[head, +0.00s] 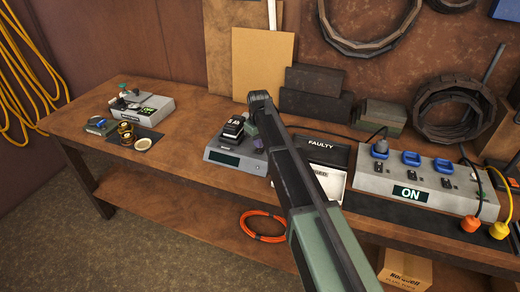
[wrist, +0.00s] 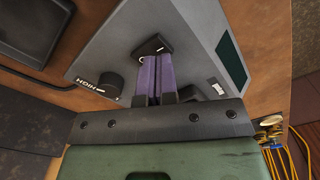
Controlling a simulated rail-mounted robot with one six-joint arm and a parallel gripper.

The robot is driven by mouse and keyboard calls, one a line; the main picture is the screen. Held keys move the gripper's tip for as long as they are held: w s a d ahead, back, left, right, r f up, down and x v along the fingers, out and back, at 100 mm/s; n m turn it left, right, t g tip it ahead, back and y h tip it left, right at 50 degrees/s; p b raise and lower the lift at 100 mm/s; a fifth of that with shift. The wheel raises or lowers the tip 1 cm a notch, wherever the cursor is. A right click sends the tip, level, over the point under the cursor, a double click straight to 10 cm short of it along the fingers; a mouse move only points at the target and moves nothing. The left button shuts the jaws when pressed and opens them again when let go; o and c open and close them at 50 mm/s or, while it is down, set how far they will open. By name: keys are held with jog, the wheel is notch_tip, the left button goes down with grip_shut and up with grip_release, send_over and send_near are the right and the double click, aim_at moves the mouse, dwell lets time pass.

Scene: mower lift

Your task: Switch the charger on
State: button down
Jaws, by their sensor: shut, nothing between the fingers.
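In the wrist view the charger (wrist: 190,30) shows a dark green display (wrist: 231,58), a round black knob (wrist: 110,84) beside the word HIGH, and a small white-marked switch (wrist: 217,87). My gripper (wrist: 152,75) is shut and empty, its purple-padded fingers together. The tips are at a black pointer knob (wrist: 151,47); I cannot tell whether they touch. In the head view my arm hides the charger's right side.
A grey socket box (head: 430,178) with blue plugs and an ON sign stands right. A FAULTY tray (head: 322,150) lies between it and the charger. Bare bench (head: 180,160) lies between.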

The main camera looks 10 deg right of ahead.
aim_at(259, 151)
jog(key=shift+f+b, duration=1.3)
dwell(0.7)
jog(key=shift+r, duration=0.1)
notch_tip(259, 151, up, 7)
jog(key=p, duration=0.7)
jog(key=shift+r, duration=0.1)
jog(key=s+d+m, duration=0.2)
jog(key=s+m, duration=0.1)
jog(key=s, duration=1.3)
jog(key=s+d+m, duration=0.2)
jog(key=s+m, duration=0.1)
jog(key=s, duration=1.2)
jog(key=shift+s+d, duration=0.4)
